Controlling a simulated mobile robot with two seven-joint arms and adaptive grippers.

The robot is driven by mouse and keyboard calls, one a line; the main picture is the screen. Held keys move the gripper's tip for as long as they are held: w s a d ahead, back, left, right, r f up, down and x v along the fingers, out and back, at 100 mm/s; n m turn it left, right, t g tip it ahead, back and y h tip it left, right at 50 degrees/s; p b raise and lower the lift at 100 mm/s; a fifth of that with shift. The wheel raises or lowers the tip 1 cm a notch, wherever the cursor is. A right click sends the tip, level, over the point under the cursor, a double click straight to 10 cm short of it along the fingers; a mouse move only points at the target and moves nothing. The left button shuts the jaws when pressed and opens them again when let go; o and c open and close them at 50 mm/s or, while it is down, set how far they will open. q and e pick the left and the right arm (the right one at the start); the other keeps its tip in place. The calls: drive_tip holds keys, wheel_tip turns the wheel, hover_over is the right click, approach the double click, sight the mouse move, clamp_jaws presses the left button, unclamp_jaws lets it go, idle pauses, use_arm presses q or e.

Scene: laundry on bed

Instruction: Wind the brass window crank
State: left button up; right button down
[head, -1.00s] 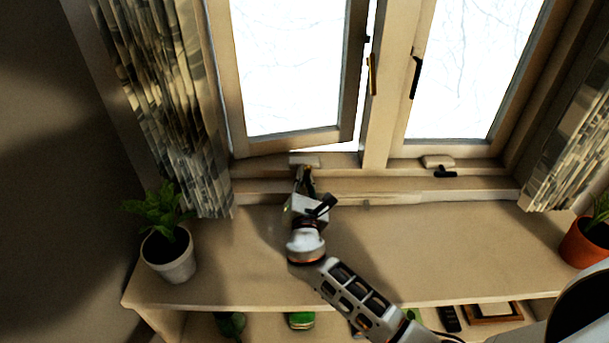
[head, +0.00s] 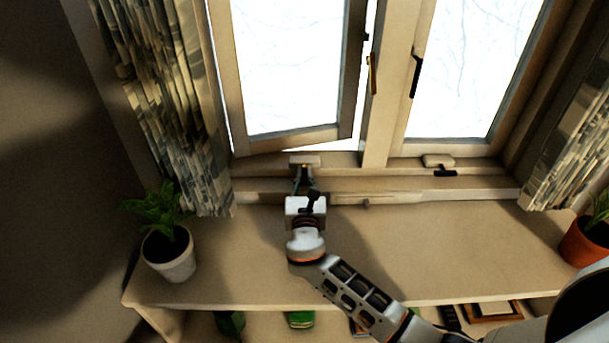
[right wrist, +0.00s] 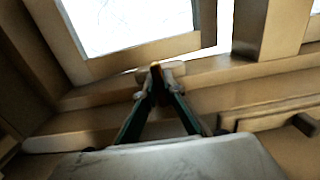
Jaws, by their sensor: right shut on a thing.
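The left window sash (head: 290,137) stands ajar, with a bright gap along its lower and right edges. Its crank housing (head: 304,160) is a pale block on the sill frame below it. My right gripper (head: 304,174) reaches up to this housing and is shut on the brass crank. In the right wrist view, the two fingertips (right wrist: 159,78) close around a small brass-coloured piece of the crank (right wrist: 156,70) just in front of the housing. The fingers hide most of the crank. My left gripper is not in view.
The right sash has its own housing (head: 438,161) with a dark crank (head: 445,173). Potted plants stand at the left (head: 168,252) and right (head: 585,242) of the shelf (head: 440,240). Patterned curtains (head: 165,110) flank the window. The shelf's middle is clear apart from my arm.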

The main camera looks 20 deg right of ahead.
drive_tip(key=c, duration=2.4)
unclamp_jaws()
drive_tip(key=v, duration=1.2)
